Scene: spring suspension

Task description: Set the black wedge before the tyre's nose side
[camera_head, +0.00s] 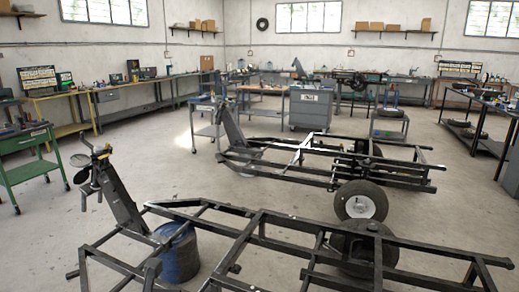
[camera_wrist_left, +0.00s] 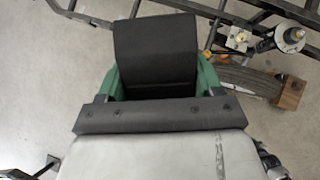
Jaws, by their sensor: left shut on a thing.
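My left gripper (camera_wrist_left: 157,80) shows in the left wrist view, its green fingers shut on the black wedge (camera_wrist_left: 155,45). The wedge's broad dark face fills the space between the fingers and sticks out beyond them. In the head view one tyre (camera_head: 342,204) with a white hub stands beside the frames. Neither gripper shows in the head view.
A black chassis frame (camera_head: 255,225) crosses the foreground, with a blue drum (camera_head: 178,258) under it. A second frame (camera_head: 290,180) lies behind. A green cart (camera_head: 30,165) is at left, and a grey cabinet (camera_head: 311,108) stands farther back. Open floor lies at left.

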